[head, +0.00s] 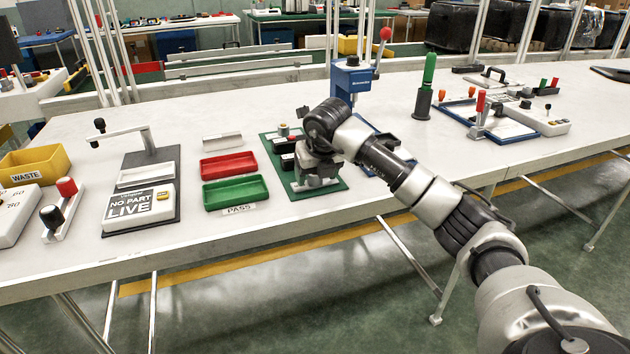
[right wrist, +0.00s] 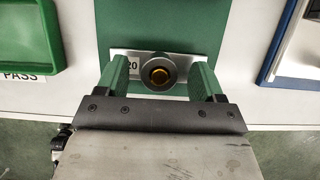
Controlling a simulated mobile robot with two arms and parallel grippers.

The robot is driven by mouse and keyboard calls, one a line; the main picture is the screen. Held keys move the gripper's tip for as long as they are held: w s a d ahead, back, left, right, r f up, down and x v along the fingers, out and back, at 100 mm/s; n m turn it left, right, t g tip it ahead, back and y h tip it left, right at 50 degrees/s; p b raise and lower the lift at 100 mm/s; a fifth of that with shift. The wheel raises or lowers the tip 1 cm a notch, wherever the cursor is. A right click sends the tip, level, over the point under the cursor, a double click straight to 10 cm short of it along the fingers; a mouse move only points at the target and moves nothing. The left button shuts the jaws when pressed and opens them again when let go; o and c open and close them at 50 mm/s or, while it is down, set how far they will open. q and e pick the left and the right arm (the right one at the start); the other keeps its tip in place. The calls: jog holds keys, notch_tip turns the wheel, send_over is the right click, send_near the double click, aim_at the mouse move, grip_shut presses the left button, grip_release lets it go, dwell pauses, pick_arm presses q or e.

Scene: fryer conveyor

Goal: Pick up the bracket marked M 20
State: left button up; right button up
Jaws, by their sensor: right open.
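The bracket (right wrist: 160,73) shows in the right wrist view as a pale plate with a round dark boss and a brass-coloured centre. Only "20" of its marking shows, at its left end. It lies on a green mat (right wrist: 150,20). My right gripper (right wrist: 160,80) is open, with one green finger on each side of the boss, apart from it. In the head view my right gripper (head: 318,170) is over the front of the green mat (head: 330,196), hiding part of the bracket. My left gripper is not in view.
A green tray (head: 236,205) with a PASS label and a red tray (head: 229,177) stand left of the mat. A blue press (head: 351,80) stands behind it. A blue-edged board lies close on the right. The table's front edge is near.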

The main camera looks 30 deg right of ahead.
jog(key=c, duration=0.9)
jog(key=shift+c, duration=0.9)
jog(key=shift+r, duration=0.15)
